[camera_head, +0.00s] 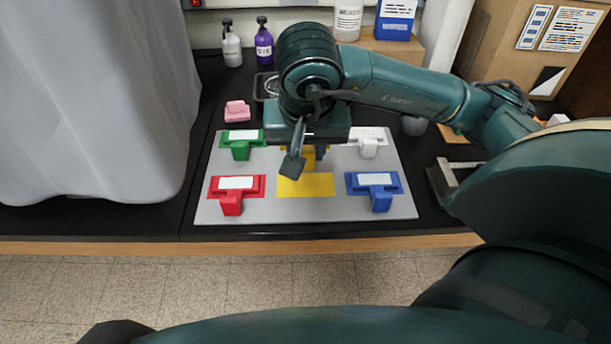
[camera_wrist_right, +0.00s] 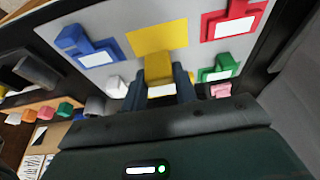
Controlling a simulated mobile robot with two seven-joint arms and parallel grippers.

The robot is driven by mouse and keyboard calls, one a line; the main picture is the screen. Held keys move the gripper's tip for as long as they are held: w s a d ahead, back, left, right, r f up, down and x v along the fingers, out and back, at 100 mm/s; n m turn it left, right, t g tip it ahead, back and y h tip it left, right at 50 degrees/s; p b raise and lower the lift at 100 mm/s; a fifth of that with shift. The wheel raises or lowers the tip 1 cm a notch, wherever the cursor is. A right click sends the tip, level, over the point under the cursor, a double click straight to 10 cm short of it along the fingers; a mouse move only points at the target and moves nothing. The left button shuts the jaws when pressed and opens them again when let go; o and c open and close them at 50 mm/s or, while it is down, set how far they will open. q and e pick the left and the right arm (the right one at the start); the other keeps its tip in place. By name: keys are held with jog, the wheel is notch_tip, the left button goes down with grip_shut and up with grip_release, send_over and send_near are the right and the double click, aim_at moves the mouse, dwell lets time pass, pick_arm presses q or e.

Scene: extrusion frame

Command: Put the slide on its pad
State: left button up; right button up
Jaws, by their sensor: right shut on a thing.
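A grey board (camera_head: 345,211) on the black bench holds coloured pads. The yellow pad (camera_head: 305,185) is bare in its front middle; it also shows in the right wrist view (camera_wrist_right: 157,37). My right gripper (camera_head: 306,160) is shut on a yellow slide (camera_wrist_right: 158,69) with a block-like grip and a pale label, partly hidden by the fingers. The slide is just behind the yellow pad in the head view; I cannot tell its exact height above the board. My left gripper is not in view.
Red (camera_head: 232,201), blue (camera_head: 381,202), green (camera_head: 240,152) and white (camera_head: 368,150) slides sit around the yellow pad. A pink block (camera_head: 237,111) lies behind the board. Bottles (camera_head: 264,42) stand at the back left. A grey draped shape (camera_head: 95,90) fills the left.

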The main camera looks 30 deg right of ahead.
aim_at(306, 169)
notch_tip(306, 169, down, 4)
jog(key=shift+s+r, duration=0.1)
jog(key=shift+s, duration=0.05)
notch_tip(306, 169, down, 4)
jog(key=shift+f+p, duration=0.1)
jog(key=shift+p, duration=0.25)
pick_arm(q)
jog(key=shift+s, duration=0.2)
pick_arm(e)
jog(key=shift+f, duration=0.15)
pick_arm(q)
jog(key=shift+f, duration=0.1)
pick_arm(e)
jog(key=shift+f, duration=0.1)
jog(key=shift+f+b, duration=0.15)
jog(key=shift+b, duration=0.25)
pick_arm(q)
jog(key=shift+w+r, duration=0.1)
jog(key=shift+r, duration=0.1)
pick_arm(e)
jog(key=o, duration=1)
jog(key=shift+c, duration=0.2)
